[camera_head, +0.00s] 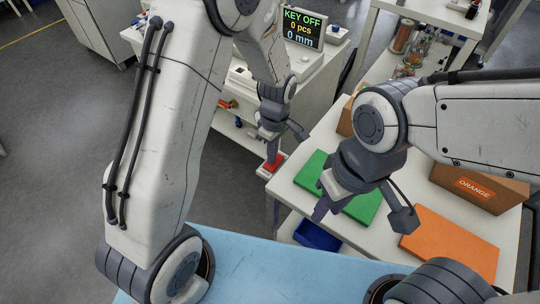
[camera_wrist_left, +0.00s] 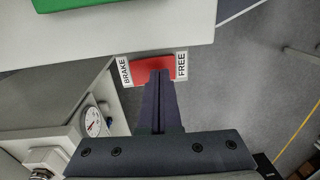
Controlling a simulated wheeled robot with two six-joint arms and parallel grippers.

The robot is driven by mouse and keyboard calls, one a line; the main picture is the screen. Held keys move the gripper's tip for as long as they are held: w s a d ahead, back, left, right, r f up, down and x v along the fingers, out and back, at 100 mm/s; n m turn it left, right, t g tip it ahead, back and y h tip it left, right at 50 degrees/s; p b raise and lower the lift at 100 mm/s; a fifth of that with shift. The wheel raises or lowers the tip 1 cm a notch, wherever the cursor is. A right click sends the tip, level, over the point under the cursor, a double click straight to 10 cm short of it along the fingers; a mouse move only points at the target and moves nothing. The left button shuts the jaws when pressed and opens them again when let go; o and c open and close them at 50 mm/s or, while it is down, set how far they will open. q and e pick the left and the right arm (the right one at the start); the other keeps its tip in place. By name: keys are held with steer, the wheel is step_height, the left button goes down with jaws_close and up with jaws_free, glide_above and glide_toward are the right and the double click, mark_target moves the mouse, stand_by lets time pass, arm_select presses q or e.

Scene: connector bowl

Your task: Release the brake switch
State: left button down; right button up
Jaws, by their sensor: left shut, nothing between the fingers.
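The brake switch (camera_wrist_left: 146,68) is a red rocker on a white plate, labelled BRAKE at the left end and FREE at the right end in the left wrist view. It also shows as a small red patch (camera_head: 274,161) at the table corner in the head view. My left gripper (camera_wrist_left: 159,73) is shut and empty, its fingertips over the FREE half of the red rocker; I cannot tell whether they touch it. In the head view the left gripper (camera_head: 272,155) points down at the switch. My right gripper (camera_head: 320,212) hangs over the green board's near edge; its finger gap cannot be made out.
A green board (camera_head: 310,172) and an orange board (camera_head: 450,245) lie on the white table. A box labelled ORANGE (camera_head: 478,188) stands at the right. A blue bin (camera_head: 317,236) sits below the table edge. A display (camera_head: 302,27) reads KEY OFF, 0 pcs, 0 mm.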

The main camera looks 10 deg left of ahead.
mark_target(269, 166)
stand_by(0.3)
arm_select(q)
step_height(269, 166, up, 4)
steer(key=p, duration=0.3)
steer(key=shift+s+p, duration=0.1)
steer(key=shift+p, duration=0.25)
step_height(269, 166, up, 10)
steer(key=s, duration=0.1)
steer(key=shift+a, duration=0.35)
steer(key=shift+s, duration=0.1)
steer(key=s+d+r+m, duration=0.2)
steer(key=s+r+m, duration=0.1)
steer(key=s+m, duration=0.6)
steer(key=s+d+r+m+h, duration=0.1)
steer(key=s+d+r+m, duration=0.1)
steer(key=s+m, duration=0.8)
steer(key=shift+s+d+r+m+t, duration=0.25)
steer(key=shift+d+r+m+t, duration=0.15)
steer(key=shift+d+m, duration=0.3)
steer(key=shift+a, duration=0.25)
